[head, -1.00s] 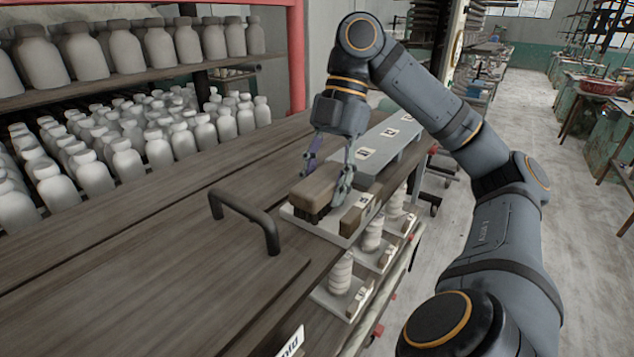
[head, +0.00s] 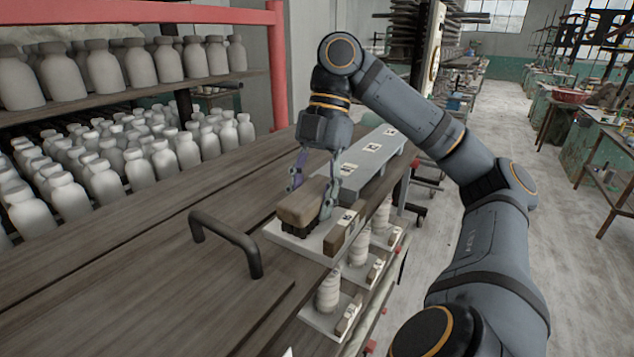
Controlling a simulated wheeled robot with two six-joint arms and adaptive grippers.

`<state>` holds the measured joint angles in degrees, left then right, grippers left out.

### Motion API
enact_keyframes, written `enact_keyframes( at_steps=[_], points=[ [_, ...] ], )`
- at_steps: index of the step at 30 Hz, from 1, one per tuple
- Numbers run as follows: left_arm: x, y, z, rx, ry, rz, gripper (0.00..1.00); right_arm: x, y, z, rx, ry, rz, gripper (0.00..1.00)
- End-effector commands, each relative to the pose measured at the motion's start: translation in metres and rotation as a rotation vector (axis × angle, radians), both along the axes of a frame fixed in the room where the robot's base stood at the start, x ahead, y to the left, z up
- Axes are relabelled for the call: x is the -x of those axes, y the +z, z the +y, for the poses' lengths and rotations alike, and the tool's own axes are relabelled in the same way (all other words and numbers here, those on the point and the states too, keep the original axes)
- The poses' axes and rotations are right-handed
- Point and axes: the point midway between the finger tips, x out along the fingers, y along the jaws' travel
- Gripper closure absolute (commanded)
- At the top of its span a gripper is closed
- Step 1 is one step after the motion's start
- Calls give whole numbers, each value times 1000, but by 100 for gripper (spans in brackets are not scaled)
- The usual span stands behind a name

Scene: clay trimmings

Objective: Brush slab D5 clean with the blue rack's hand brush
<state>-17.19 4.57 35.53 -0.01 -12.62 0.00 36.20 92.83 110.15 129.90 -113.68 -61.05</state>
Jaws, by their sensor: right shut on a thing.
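My right gripper (head: 313,190) is shut on a hand brush (head: 302,202), a brown wooden block with dark bristles below. The brush is over the left part of a pale plate (head: 318,256) at the bench's right edge. I cannot tell whether the bristles touch the plate. Beside the brush, a second brown block (head: 346,231) lies on the plate's right part, near a small label I cannot read. A grey slab-like surface (head: 372,167) with several label cards lies behind the gripper. I cannot make out which label is D5, nor a blue rack. My left gripper is out of view.
A dark bar handle (head: 228,243) stands up from the wooden bench top (head: 130,270) left of the plate. Lower plates carry pale stacked pieces (head: 328,290) and brown blocks. Shelves of pale bottles (head: 105,70) with a red frame (head: 277,70) stand at the left. The right aisle is open.

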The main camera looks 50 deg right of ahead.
Motion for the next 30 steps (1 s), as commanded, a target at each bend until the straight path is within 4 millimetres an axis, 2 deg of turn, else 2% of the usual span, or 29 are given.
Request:
enact_keyframes(
  at_steps=[10,18,21,23,30],
  points=[
    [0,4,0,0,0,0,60,1,1,9,-1,1,-1,79],
    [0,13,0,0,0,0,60,4,0,33,-1,1,-2,79],
    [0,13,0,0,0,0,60,4,-1,35,-1,0,-1,79],
    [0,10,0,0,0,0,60,4,-3,35,-1,-1,-2,79],
    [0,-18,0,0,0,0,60,21,-9,33,0,-1,-4,79]
  ],
)
